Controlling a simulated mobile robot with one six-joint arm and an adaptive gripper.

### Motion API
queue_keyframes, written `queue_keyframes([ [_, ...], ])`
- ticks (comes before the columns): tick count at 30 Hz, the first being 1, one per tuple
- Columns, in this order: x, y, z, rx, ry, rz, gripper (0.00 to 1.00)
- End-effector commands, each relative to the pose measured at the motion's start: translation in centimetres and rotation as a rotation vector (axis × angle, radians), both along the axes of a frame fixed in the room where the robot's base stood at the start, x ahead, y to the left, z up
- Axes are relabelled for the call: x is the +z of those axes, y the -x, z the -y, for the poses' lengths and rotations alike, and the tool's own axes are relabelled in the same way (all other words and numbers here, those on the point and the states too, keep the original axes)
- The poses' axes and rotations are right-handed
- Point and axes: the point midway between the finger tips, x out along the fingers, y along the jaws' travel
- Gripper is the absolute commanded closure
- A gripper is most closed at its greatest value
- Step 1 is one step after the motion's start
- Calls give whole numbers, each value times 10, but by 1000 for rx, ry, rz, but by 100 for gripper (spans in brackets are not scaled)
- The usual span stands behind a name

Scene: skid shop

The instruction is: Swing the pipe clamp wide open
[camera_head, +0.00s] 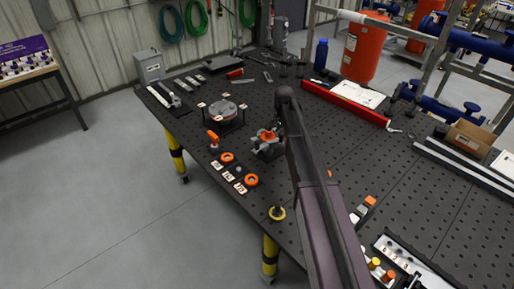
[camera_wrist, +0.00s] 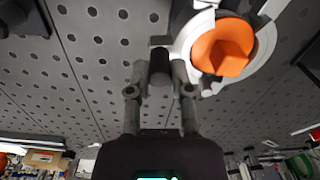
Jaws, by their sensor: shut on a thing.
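The pipe clamp (camera_head: 262,149) is a grey ring-like piece around an orange centre (camera_head: 267,134), on the perforated bench top beside my arm. In the wrist view the clamp's pale ring (camera_wrist: 186,38) and its orange centre (camera_wrist: 222,46) are at the upper right, partly cut off by the frame. My gripper (camera_wrist: 160,82) is shut on a short dark cylindrical handle (camera_wrist: 159,63), just left of the ring. The handle's join to the clamp is not clear. In the head view my arm hides part of the clamp and the fingers.
A round grey fixture (camera_head: 224,110) stands left of the clamp. Orange rings (camera_head: 251,180) and white labels lie in front of it. The bench top right of my arm has a wide bare stretch.

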Motion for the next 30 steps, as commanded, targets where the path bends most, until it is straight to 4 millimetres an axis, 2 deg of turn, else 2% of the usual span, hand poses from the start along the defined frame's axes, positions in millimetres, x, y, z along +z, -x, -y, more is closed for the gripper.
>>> queue_keyframes([
  [13, 0, -2, 16, -1, 2, -1, 99],
  [30, 0, -3, 20, -2, 3, -1, 98],
])
